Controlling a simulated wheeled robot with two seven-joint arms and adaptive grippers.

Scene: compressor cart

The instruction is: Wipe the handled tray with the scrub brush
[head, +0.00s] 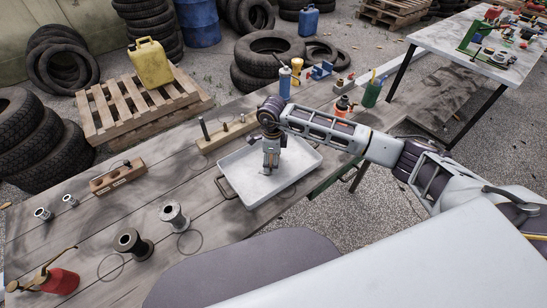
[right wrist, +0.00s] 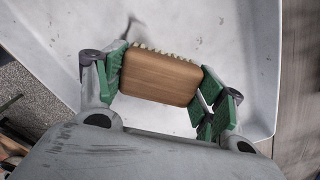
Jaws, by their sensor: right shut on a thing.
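The handled tray (head: 296,176) is a white, shallow tray with thin handles, lying on the wooden table in the head view. It also fills much of the right wrist view (right wrist: 226,35). Grey smudges show on the tray floor. My left gripper is not in view.
Spools (head: 173,215), a wooden block with holes (head: 118,176) and a red oil can (head: 57,280) stand left of the tray. A wooden rack (head: 226,132) is just behind it. Bottles, including a green one (head: 372,93), stand at the back right.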

